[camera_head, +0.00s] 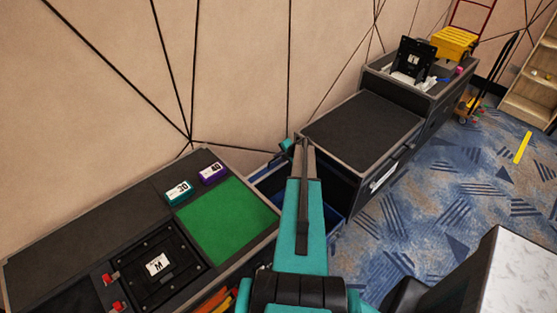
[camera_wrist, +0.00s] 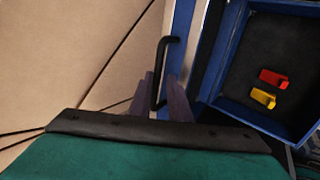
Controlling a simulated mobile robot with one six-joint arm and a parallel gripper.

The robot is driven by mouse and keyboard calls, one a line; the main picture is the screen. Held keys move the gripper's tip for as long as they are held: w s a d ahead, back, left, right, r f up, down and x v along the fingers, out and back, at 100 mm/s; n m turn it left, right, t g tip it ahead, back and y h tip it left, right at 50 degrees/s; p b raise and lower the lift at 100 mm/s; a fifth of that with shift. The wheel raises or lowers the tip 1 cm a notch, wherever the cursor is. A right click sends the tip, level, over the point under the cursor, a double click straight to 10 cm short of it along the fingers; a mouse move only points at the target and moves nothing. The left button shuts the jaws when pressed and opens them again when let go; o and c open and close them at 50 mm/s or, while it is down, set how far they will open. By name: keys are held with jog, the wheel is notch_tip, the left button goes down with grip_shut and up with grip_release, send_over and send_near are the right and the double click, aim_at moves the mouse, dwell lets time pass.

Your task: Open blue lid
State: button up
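The blue lid (camera_wrist: 181,38) stands raised, nearly edge-on, on the wall side of a blue box (camera_wrist: 240,112) in the wrist view. Its black bar handle (camera_wrist: 164,50) sticks out toward the wall. My gripper (camera_wrist: 164,88) has its two dark fingers on either side of this handle, close against it, and looks shut on it. The box is uncovered, and a red block (camera_wrist: 273,78) and a yellow block (camera_wrist: 263,98) lie inside. In the head view my arm hides my fingertips and much of the box; part of the blue lid (camera_head: 269,171) shows left of the arm.
The beige wall (camera_head: 240,70) is close behind the lid. On the left, the dark counter holds a green mat (camera_head: 228,222), a teal box (camera_head: 178,192), a purple box (camera_head: 212,173) and a black panel marked M (camera_head: 185,272). A dark cabinet (camera_head: 362,130) stands right.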

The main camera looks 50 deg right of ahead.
jog(key=b+v, duration=0.4)
jog(key=v, duration=0.8)
jog(key=shift+d, duration=0.15)
dwell(0.5)
